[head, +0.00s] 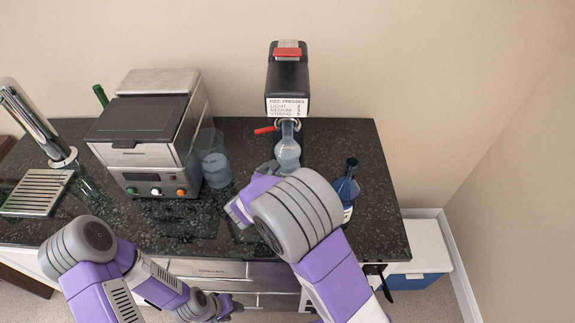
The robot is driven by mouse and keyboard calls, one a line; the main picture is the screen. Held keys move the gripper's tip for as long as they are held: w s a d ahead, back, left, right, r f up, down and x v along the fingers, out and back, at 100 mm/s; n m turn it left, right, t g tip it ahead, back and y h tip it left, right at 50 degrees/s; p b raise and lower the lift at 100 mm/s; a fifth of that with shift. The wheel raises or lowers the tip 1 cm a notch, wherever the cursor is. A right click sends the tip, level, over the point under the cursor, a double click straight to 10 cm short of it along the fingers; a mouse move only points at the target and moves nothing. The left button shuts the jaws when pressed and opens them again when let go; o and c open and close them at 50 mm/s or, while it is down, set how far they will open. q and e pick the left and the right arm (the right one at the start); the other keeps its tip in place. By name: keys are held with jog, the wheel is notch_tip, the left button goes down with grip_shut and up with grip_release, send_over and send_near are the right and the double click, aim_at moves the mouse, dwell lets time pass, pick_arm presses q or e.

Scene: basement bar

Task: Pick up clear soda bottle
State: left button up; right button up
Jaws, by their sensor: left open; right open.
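A clear bottle (287,150) with a narrow neck stands upright on the dark counter (180,225), in front of the black machine at the back. My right gripper (243,202) is open, over the counter to the left of and nearer than the clear bottle. The thick grey part of my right arm hides some of the counter and part of this gripper, and its fingertips are hard to make out. My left gripper (222,306) is open and low, in front of the counter's drawers, away from the bottle.
A dark blue bottle (346,188) stands right of my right arm. A clear pitcher (213,160) stands beside the silver machine (150,130). A black machine (287,85) with a red lever is at the back. A tap and drip tray (38,192) are at left.

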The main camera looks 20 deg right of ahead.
aim_at(287, 169)
jog(key=x, duration=0.3)
jog(key=shift+w+f, duration=0.2)
jog(key=shift+f, duration=0.05)
jog(key=c, duration=1.6)
jog(key=shift+r, duration=0.15)
jog(key=shift+c, duration=0.9)
jog(key=shift+r, duration=0.1)
jog(key=shift+s+r, duration=0.2)
jog(key=shift+r, duration=0.05)
jog(key=s+a+r+p, duration=0.1)
jog(key=s+a+r, duration=0.1)
jog(key=s+r, duration=0.3)
jog(key=s+a+r+p, duration=0.1)
jog(key=s+a+r, duration=0.1)
jog(key=s, duration=0.6)
jog(key=w+d+f+n+t+y, duration=0.1)
jog(key=w+d+n+t+y, duration=0.2)
jog(key=w+d+n+y, duration=0.1)
jog(key=shift+d+f+n+y, duration=0.3)
jog(key=shift+d+n+y, duration=0.2)
jog(key=shift+d, duration=0.2)
